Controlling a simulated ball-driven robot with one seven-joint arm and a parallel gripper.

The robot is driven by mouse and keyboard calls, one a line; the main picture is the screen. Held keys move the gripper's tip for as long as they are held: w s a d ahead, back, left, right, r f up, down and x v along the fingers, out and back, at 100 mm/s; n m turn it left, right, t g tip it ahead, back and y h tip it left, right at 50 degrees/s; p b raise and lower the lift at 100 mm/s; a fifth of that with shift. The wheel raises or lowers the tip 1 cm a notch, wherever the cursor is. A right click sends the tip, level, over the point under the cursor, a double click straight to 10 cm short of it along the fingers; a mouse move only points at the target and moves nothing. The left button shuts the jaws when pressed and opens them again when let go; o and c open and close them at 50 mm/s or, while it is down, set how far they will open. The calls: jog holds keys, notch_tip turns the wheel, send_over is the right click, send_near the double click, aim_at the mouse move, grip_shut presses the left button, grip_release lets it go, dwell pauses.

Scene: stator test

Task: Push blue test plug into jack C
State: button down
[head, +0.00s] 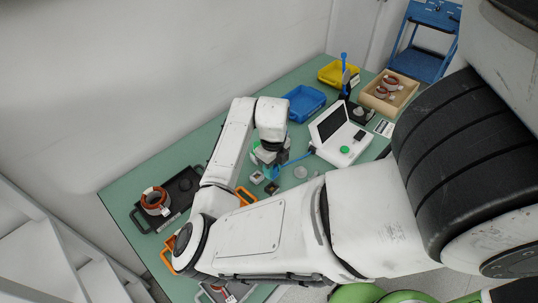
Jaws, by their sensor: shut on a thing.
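My gripper (268,158) points down over the middle of the green table and is small in the head view. It is shut on the blue test plug, which is mostly hidden by the fingers. A blue lead (297,160) runs from beside the gripper to the left side of the white tester (345,150). The tester has a dark raised screen (332,121) and a green round button. No jack letter is readable, and I cannot tell where jack C is or whether the plug touches a jack.
Small parts (272,188) and a clear round dish (300,172) lie near the gripper. A dark tray (178,197) with a copper-coloured stator ring stands left. Blue (305,103) and yellow (338,73) bins and a wooden tray (400,101) stand at the back.

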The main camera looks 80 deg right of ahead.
jog(key=shift+w+d+f, duration=0.15)
jog(key=shift+w, duration=0.05)
jog(key=shift+f+b, duration=1.55)
jog(key=shift+f, duration=0.75)
jog(key=shift+f+b, duration=0.85)
jog(key=shift+f, duration=0.15)
jog(key=c, duration=0.8)
grip_release()
jog(key=shift+r, duration=0.1)
notch_tip(320, 180, up, 11)
jog(key=shift+f+b, duration=0.2)
jog(key=shift+b, duration=0.5)
